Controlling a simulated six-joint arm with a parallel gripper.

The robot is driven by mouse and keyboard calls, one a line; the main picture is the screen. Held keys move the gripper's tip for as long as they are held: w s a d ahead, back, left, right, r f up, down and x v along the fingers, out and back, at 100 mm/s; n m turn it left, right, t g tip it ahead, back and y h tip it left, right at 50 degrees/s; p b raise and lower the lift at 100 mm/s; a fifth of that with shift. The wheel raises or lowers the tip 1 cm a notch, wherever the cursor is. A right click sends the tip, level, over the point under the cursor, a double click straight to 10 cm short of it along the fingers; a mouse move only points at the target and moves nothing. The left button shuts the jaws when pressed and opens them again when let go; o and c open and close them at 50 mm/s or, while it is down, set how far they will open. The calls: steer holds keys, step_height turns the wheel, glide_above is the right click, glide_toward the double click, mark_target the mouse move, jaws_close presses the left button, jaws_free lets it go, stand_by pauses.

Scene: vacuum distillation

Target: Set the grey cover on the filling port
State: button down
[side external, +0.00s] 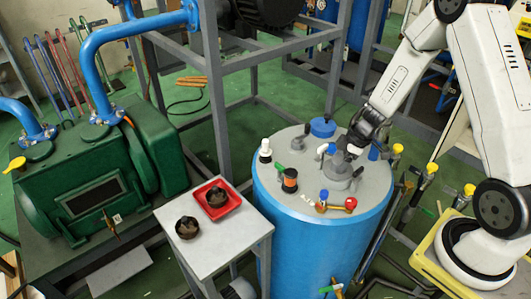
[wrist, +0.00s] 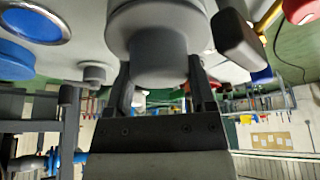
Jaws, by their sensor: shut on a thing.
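The grey cover (side external: 339,171) is round with a narrower knob, and stands over the top of the blue tank in the side view. In the wrist view the cover's knob (wrist: 158,55) sits between the two dark fingers of my gripper (wrist: 162,82). My gripper (side external: 354,150) is shut on this knob, reaching in from the upper right. The filling port is hidden beneath the cover. I cannot tell whether the cover touches the port or sits fully flat on it.
The blue tank (side external: 305,235) has crowded fittings on its grey lid: a black-and-orange fitting (side external: 290,180), a white-topped black fitting (side external: 265,150), a blue cap (side external: 323,127) and a red-ended brass valve (side external: 337,205). A small table (side external: 225,240) with a red tray (side external: 223,208) stands left.

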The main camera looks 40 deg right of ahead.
steer(key=shift+f, duration=0.35)
stand_by(0.6)
stand_by(0.4)
jaws_free()
steer(key=shift+r, duration=0.15)
stand_by(0.4)
steer(key=shift+r, duration=3.35)
